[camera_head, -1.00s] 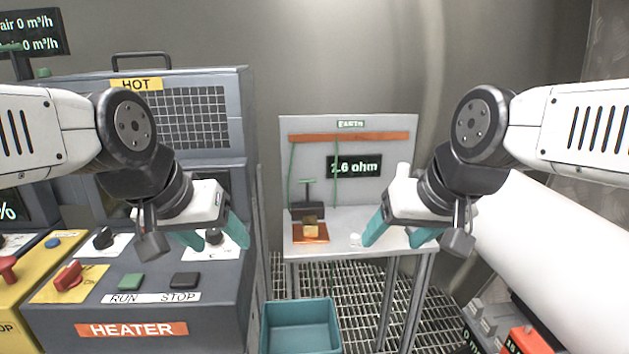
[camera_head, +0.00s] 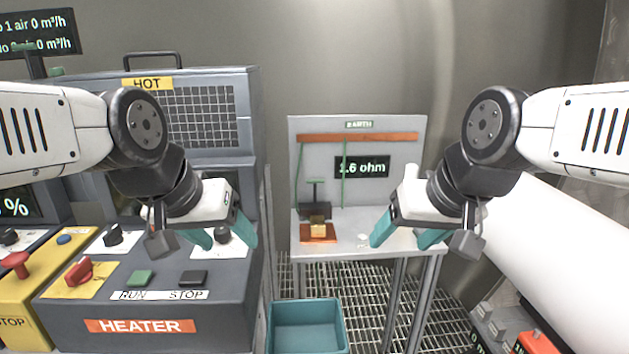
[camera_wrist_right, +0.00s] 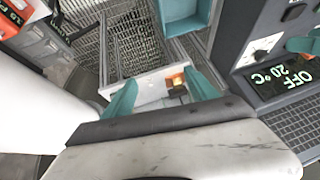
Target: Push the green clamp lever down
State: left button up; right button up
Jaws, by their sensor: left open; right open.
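A brass block (camera_head: 318,227) on an orange plate (camera_head: 317,239) sits in front of the clamp. My right gripper (camera_head: 404,241) is open and empty, nearer to me than the bench and to the right of the lever. In the right wrist view its teal fingers (camera_wrist_right: 163,94) frame the bench and block. My left gripper (camera_head: 226,236) is open and empty in front of the heater, left of the lever.
The grey heater cabinet (camera_head: 70,323) fills the left. A teal bin (camera_head: 306,328) stands on the grating before the bench. The bench's back panel (camera_head: 405,150) shows 1.6 ohm. A large white cylinder (camera_head: 560,265) lies at right.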

jog(key=shift+o, duration=0.4)
jog(key=o, duration=0.4)
jog(key=shift+w+r, duration=0.1)
jog(key=shift+w, duration=0.05)
jog(key=shift+c, duration=0.2)
jog(key=w+r, duration=0.3)
jog(key=w, duration=0.4)
jog(key=w+r, duration=0.4)
jog(key=w, duration=0.3)
jog(key=n+g+h, duration=0.1)
jog(key=n+g, duration=0.1)
send_over(317, 180)
jog(key=s, duration=0.3)
notch_tip(317, 180, down, 16)
jog(key=x, duration=0.7)
jog(key=shift+w+d+f, duration=0.15)
jog(key=shift+w+f, duration=0.1)
jog(key=shift+w, duration=0.3)
jog(key=shift+d, duration=0.1)
grip_shut()
